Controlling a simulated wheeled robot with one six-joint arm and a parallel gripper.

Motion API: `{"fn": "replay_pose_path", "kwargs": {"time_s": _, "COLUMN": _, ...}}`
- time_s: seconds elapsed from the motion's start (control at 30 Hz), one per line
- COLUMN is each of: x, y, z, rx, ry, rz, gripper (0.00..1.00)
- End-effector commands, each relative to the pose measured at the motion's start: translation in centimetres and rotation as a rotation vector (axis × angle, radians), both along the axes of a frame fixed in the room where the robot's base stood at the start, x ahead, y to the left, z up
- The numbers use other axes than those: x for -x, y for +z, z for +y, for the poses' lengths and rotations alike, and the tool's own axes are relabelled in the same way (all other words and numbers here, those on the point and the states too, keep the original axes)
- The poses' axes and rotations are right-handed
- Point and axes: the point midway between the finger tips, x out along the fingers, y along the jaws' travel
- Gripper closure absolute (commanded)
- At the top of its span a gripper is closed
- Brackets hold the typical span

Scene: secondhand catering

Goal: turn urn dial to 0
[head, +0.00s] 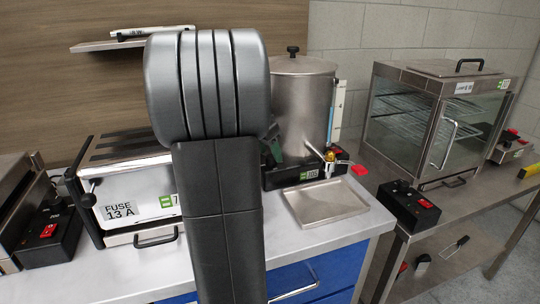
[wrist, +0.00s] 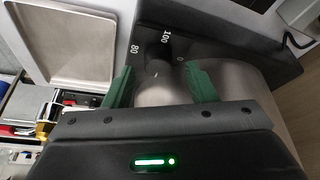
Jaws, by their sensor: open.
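The steel urn (head: 303,105) with a black lid knob and a tap stands on the counter behind my arm. Its black base (head: 306,178) also shows in the wrist view (wrist: 225,35). The dark dial (wrist: 155,48) is on this base, with the marks 80, 100 and 0 printed around it. My gripper (wrist: 163,82) is open, its green fingers on either side of the dial area. Whether they touch the dial, and where its pointer stands, I cannot tell. In the head view my arm hides the dial and most of the gripper.
A steel drip tray (head: 327,203) lies in front of the urn. A toaster-like appliance (head: 130,200) marked "FUSE 13 A" is at left. A glass display cabinet (head: 425,125) and a black switch box (head: 412,204) stand on the right table. A shelf (head: 110,44) is above.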

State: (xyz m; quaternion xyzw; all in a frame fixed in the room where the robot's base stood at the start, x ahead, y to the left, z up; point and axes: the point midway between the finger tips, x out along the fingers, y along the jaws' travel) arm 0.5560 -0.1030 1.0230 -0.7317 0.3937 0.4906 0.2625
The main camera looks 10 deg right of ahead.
Motion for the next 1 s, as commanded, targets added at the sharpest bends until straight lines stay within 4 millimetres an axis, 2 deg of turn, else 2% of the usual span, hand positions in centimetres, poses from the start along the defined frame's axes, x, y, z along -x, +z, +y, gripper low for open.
{"fn": "replay_pose_path", "kwargs": {"time_s": 0.2, "x": -0.4, "y": -1.5, "z": -0.5, "rx": 0.000, "ry": 0.000, "rz": -0.001, "gripper": 0.49}}
{"fn": "replay_pose_path", "kwargs": {"time_s": 0.47, "x": -0.4, "y": -1.7, "z": -0.6, "rx": 0.000, "ry": 0.000, "rz": -0.001, "gripper": 0.49}}
{"fn": "replay_pose_path", "kwargs": {"time_s": 0.5, "x": -0.4, "y": -1.7, "z": -0.6, "rx": 0.000, "ry": 0.000, "rz": -0.001, "gripper": 0.51}}
{"fn": "replay_pose_path", "kwargs": {"time_s": 0.7, "x": -0.4, "y": -1.6, "z": -0.6, "rx": 0.000, "ry": 0.000, "rz": -0.001, "gripper": 0.90}}
{"fn": "replay_pose_path", "kwargs": {"time_s": 0.73, "x": -0.4, "y": -1.6, "z": -0.6, "rx": 0.000, "ry": 0.000, "rz": -0.001, "gripper": 0.93}}
{"fn": "replay_pose_path", "kwargs": {"time_s": 1.0, "x": -0.4, "y": -1.6, "z": -0.6, "rx": 0.000, "ry": 0.024, "rz": -0.001, "gripper": 0.93}}
